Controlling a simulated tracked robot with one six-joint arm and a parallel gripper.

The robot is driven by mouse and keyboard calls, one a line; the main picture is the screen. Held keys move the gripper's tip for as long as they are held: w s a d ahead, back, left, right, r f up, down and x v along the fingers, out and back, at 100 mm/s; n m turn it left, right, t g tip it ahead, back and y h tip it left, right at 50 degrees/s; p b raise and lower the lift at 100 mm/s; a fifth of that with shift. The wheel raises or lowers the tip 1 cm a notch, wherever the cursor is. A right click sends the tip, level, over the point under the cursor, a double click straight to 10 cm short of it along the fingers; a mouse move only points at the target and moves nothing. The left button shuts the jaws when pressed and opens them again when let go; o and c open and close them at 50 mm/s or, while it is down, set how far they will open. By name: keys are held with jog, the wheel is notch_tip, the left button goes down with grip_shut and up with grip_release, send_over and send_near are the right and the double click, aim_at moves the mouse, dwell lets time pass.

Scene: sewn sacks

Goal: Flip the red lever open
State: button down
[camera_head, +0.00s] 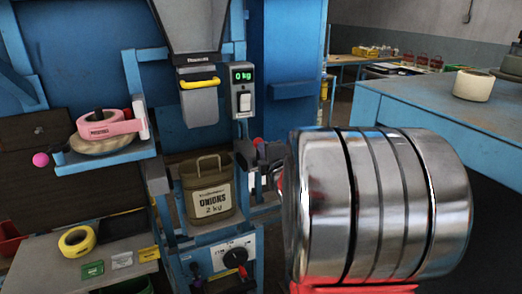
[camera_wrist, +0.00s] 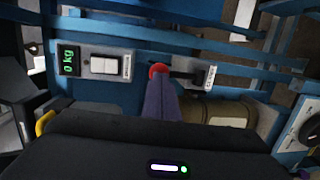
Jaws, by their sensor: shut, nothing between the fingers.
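The red lever shows as a round red knob (camera_wrist: 158,70) in the wrist view, on a dark arm that runs right to a small labelled grey plate (camera_wrist: 208,76). In the head view a small red knob (camera_head: 257,141) shows just below the scale display, partly hidden by my gripper. My gripper (camera_wrist: 160,84) is shut and empty. Its fingertips are right at the red knob in the wrist view; I cannot tell whether they touch it. A tan sack marked ONIONS 2 kg (camera_head: 208,200) stands upright, its top open, below the grey chute (camera_head: 198,98).
The scale display (camera_head: 242,75) reads 0 kg, with a white switch (camera_head: 245,102) below it. A shelf at left holds a pink tape roll (camera_head: 108,124). A dial panel (camera_head: 222,262) is below the sack. A blue table (camera_head: 430,105) stands at right.

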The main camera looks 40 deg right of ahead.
jog(key=shift+w+r, duration=0.1)
jog(key=shift+w+d+r, duration=0.15)
jog(key=shift+w+r, duration=0.1)
jog(key=shift+w, duration=0.25)
jog(key=shift+w+d+r, duration=0.15)
jog(key=shift+w+r, duration=0.1)
jog(key=shift+w, duration=0.2)
jog(key=shift+r, duration=0.15)
jog(key=r+v, duration=0.2)
jog(key=v, duration=1.1)
jog(key=shift+s+r, duration=0.2)
jog(key=shift+r, duration=0.1)
jog(key=shift+a, duration=0.1)
